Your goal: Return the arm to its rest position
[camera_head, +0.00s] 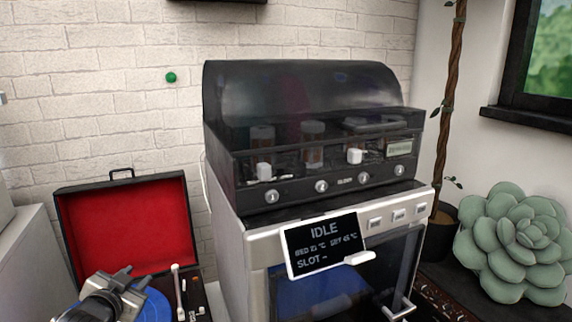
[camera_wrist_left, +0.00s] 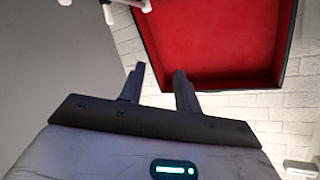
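My left gripper (camera_head: 128,285) is at the lower left of the head view, in front of the open record player. In the left wrist view its two dark fingers (camera_wrist_left: 158,82) stand apart with nothing between them. The rest of the left arm is mostly out of the picture. My right gripper is in neither view.
A record player with a red-lined lid (camera_head: 128,225) and blue disc (camera_head: 152,304) is by the gripper; its lid (camera_wrist_left: 215,40) shows in the wrist view. A machine with an "IDLE" screen (camera_head: 322,246) stands centre. A succulent (camera_head: 515,245) is right.

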